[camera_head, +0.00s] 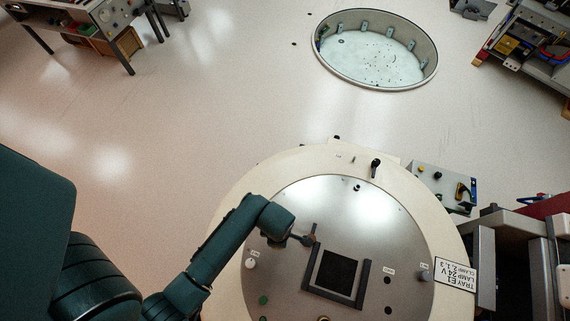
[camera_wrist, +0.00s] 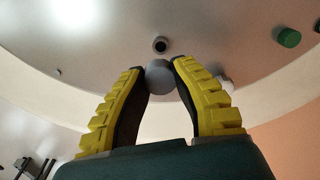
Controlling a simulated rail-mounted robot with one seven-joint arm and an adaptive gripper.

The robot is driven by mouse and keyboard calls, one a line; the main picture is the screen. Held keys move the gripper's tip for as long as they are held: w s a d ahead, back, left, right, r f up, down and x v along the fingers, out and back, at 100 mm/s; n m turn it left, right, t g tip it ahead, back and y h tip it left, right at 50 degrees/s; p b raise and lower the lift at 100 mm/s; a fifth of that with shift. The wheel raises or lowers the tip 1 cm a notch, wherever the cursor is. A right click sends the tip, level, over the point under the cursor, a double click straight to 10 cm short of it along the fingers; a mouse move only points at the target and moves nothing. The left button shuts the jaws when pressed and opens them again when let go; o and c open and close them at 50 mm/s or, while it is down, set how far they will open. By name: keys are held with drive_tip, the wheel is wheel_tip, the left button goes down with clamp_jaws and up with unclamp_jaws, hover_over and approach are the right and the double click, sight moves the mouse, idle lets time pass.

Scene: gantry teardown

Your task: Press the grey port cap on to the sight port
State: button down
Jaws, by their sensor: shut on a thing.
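My gripper (camera_wrist: 159,75) is shut on a pale grey round cap, the port cap (camera_wrist: 159,77), held between the tips of its two yellow-backed fingers. Just beyond the cap in the wrist view is a small dark-ringed round port (camera_wrist: 160,45) on the grey metal face, probably the sight port. The cap appears just below this port in the picture, not over it; I cannot tell how wide the gap is. In the head view my gripper (camera_head: 308,239) is over the round metal plate (camera_head: 315,200), left of the square dark opening; the cap cannot be made out there.
A green knob (camera_wrist: 289,38) and a pale knob (camera_wrist: 222,84) show right of the fingers. In the head view a dark square frame (camera_head: 364,285), a white knob (camera_head: 250,263) and a green knob (camera_head: 263,300) stand near my gripper. A round basin (camera_head: 372,82) lies farther back.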

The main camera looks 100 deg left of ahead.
drive_tip(key=shift+f+b, duration=1.6)
drive_tip(key=shift+f, duration=1.25)
drive_tip(key=shift+f, duration=0.3)
drive_tip(key=shift+f, duration=0.35)
drive_tip(key=shift+f+b, duration=0.2)
drive_tip(key=shift+b, duration=0.15)
drive_tip(key=shift+f+b, duration=0.3)
drive_tip(key=shift+f, duration=0.25)
drive_tip(key=c, duration=0.9)
unclamp_jaws()
drive_tip(key=shift+r, duration=0.1)
